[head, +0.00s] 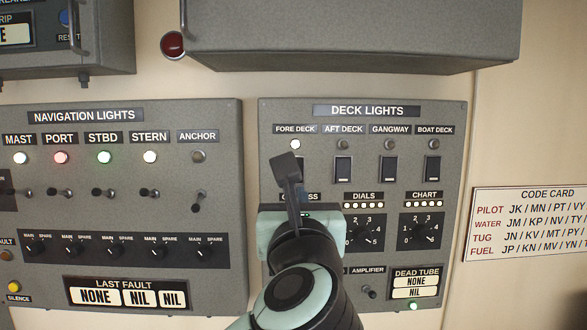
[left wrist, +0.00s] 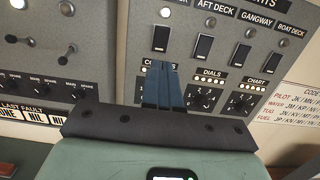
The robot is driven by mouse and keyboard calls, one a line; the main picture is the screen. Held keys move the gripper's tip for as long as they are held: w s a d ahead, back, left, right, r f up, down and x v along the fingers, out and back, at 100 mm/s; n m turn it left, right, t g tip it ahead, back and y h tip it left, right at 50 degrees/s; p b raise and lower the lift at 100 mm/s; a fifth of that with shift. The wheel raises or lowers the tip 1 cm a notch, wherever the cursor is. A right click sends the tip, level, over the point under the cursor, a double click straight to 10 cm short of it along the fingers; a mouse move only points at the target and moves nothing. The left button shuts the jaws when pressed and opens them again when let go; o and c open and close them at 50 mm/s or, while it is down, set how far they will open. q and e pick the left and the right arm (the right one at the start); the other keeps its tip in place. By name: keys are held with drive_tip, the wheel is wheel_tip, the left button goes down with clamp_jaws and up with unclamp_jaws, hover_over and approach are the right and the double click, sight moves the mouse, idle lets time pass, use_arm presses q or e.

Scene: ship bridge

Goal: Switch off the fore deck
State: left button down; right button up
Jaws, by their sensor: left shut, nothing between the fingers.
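In the left wrist view the whole fore deck switch (left wrist: 161,38) shows just beyond the shut fingers (left wrist: 162,68). I cannot tell whether they touch it. My right gripper is not in view.
The aft deck (head: 343,169), gangway (head: 390,168) and boat deck (head: 433,168) switches stand to the right, their lamps dark. Dials (head: 362,233) sit below. The navigation lights panel (head: 120,215) is at the left. A grey cabinet (head: 355,35) overhangs above.

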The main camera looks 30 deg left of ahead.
use_arm(q)
drive_tip(key=p+x, duration=0.5)
drive_tip(key=x, duration=0.9)
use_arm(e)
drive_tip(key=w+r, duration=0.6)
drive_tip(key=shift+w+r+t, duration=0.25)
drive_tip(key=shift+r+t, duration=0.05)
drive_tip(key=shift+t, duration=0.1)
